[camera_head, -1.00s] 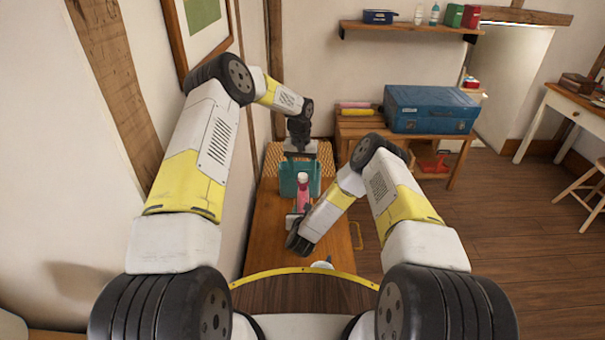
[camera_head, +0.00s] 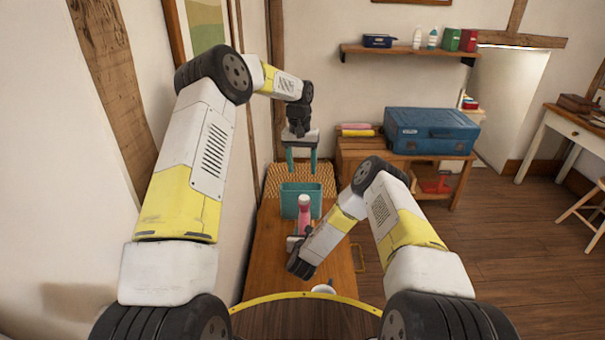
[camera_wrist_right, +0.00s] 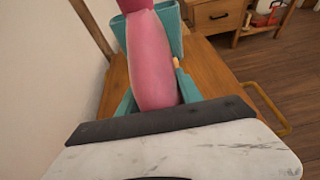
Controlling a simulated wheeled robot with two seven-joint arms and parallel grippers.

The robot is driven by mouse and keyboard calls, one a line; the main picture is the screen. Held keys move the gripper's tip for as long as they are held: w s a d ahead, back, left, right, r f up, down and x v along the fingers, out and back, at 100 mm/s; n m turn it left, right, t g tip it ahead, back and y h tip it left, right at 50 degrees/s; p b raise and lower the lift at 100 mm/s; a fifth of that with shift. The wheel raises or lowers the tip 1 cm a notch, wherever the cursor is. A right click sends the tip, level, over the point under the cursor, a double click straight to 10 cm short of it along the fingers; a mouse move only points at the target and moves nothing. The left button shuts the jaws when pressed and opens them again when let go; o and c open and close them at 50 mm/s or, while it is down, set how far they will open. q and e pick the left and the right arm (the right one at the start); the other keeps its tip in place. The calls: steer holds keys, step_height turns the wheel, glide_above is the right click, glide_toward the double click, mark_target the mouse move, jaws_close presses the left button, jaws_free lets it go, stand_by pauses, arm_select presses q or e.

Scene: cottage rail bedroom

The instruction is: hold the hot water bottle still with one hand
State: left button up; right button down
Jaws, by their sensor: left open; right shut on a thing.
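The pink hot water bottle (camera_head: 304,213) stands roughly upright on the wooden table, in front of a teal open-topped box (camera_head: 313,201). In the right wrist view the bottle (camera_wrist_right: 152,60) lies between the teal fingers of my right gripper (camera_wrist_right: 155,92), which is shut on its body.
The wooden table (camera_head: 332,262) has bare room at its right side. A white cup (camera_head: 323,289) sits at its near edge. A woven surface (camera_head: 283,180) is beyond the box. A blue case (camera_head: 432,131) rests on a wooden stand to the right. The wall is close on the left.

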steer(key=shift+s+a+f, duration=0.1)
steer(key=c, duration=0.7)
jaws_free()
steer(key=v, duration=0.7)
steer(key=shift+s+r, duration=0.25)
steer(key=shift+s, duration=0.05)
